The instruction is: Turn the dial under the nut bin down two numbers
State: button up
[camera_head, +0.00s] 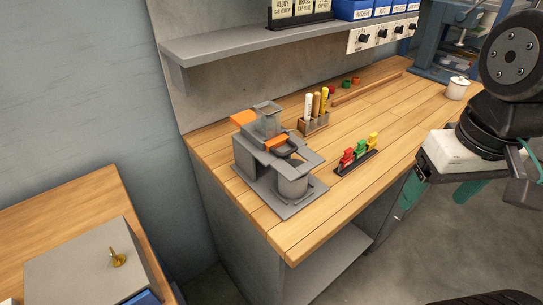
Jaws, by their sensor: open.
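A pale panel with several black dials (363,38) runs along the front of the shelf at the upper right. Blue bins stand above it. The second bin from the left, seemingly labelled nuts, is the nut bin (382,10). The dial under it (382,33) is a small black knob; its pointer and numbers are too small to read. My gripper (434,200) is at the right, with teal fingers apart and nothing seen between them. It is well below and to the right of the dials, touching none of them.
The wooden bench (320,225) holds a grey fixture (290,180), a marker holder (314,124), a rack of coloured clips (357,158) and a white lidded pot (457,88). A blue press (432,60) stands at the back right. The bench below the dials is mostly clear.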

aim_at(382, 33)
jog(key=u, duration=0.1)
jog(key=k, duration=1)
jog(key=z, duration=1.15)
jog(key=i, duration=1.4)
jog(key=u, duration=0.7)
jog(key=i, duration=0.55)
jog(key=u, duration=0.5)
